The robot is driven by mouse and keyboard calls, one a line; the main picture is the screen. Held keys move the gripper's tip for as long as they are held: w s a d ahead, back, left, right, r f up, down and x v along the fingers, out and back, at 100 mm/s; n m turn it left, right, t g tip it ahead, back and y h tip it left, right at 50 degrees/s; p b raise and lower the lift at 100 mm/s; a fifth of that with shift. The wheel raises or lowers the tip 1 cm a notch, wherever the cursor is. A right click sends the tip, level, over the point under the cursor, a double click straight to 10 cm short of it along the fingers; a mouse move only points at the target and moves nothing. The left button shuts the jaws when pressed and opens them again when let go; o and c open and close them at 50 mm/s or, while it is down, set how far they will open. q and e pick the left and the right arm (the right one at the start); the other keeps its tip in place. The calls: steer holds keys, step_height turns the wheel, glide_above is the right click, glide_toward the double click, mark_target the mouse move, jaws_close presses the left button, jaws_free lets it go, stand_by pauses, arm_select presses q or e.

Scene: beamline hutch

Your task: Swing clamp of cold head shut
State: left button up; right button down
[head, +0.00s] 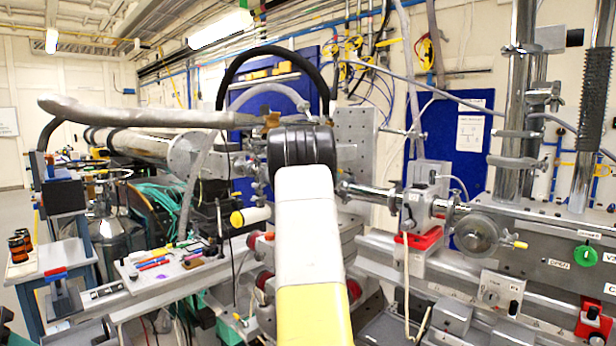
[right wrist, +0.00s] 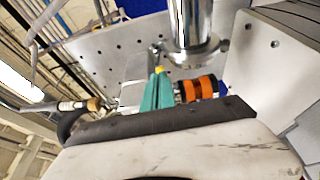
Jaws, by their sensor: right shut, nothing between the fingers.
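My right arm rises through the middle of the head view and covers what lies behind it; its gripper is hidden there. In the right wrist view my right gripper (right wrist: 157,92) shows as two teal fingers close together, shut and empty. A small yellow tip (right wrist: 160,69) shows right at the fingertips; I cannot tell whether they touch. A shiny metal cylinder with a flange (right wrist: 192,40), perhaps part of the cold head, stands just beyond the fingers. An orange and black ringed part (right wrist: 200,88) is right of them. I cannot make out the clamp's state. My left gripper is not in view.
A perforated metal plate (head: 356,140) stands behind my arm; it also fills the back of the right wrist view (right wrist: 105,50). A grey hose (head: 150,112) crosses at the left. Beam pipes and a flanged valve (head: 476,236) stand at the right. A tool tray (head: 135,268) lies left.

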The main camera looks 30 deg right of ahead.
steer(key=s, duration=0.9)
steer(key=shift+s+d, duration=0.15)
